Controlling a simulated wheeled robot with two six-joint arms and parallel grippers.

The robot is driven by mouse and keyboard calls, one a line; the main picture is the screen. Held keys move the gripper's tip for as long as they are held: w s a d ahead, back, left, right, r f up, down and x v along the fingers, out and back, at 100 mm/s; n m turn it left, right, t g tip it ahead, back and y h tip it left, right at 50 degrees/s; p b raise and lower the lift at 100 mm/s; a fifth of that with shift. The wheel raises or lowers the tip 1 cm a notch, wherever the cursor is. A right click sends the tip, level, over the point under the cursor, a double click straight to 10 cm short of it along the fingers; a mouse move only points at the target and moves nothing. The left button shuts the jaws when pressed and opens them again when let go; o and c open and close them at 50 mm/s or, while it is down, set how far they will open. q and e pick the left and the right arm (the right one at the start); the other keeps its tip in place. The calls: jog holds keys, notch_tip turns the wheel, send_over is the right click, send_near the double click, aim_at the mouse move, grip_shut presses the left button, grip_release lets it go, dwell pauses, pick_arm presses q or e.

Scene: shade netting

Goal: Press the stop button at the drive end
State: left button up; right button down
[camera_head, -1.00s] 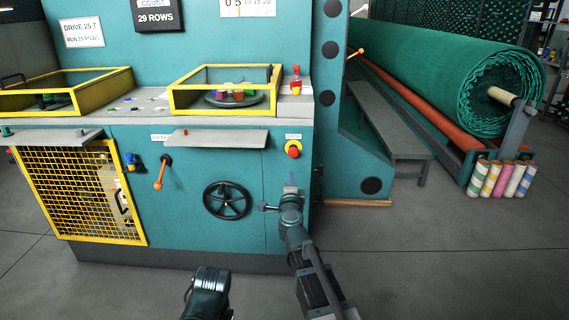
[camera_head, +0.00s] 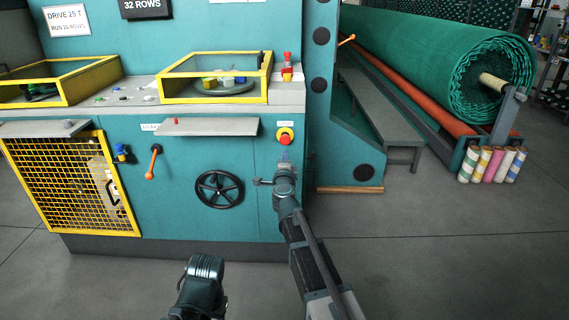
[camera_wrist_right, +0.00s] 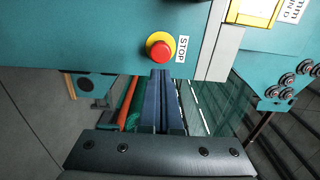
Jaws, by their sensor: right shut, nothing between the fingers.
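The stop button (camera_head: 285,136) is a red mushroom head on a yellow collar, on the teal front panel of the machine, under a STOP label. In the right wrist view the button (camera_wrist_right: 160,47) is just beyond the fingertips, left of its STOP label. My right gripper (camera_head: 284,160) is shut and empty, with its tips just below the button in the head view. In the wrist view its closed fingers (camera_wrist_right: 161,78) point at the button, and I see no clear contact. My left gripper's fingers do not show.
A handwheel (camera_head: 219,190) and an orange-handled lever (camera_head: 153,162) are on the panel to the left. A grey shelf (camera_head: 208,127) juts out left of the button. A green netting roll (camera_head: 440,60) and a grey bench (camera_head: 376,106) stand at the right.

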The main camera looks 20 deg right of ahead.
aim_at(285, 140)
jog(key=x, duration=0.8)
jog(key=shift+w+f, duration=0.1)
jog(key=shift+w, duration=0.1)
jog(key=shift+x, duration=1)
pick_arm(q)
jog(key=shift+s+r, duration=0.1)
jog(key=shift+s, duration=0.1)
pick_arm(e)
jog(key=shift+w+d+r, duration=0.1)
jog(key=shift+w+r, duration=0.05)
jog(key=shift+r, duration=0.15)
jog(key=shift+s, duration=0.6)
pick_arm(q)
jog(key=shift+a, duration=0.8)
pick_arm(e)
jog(key=v, duration=1.4)
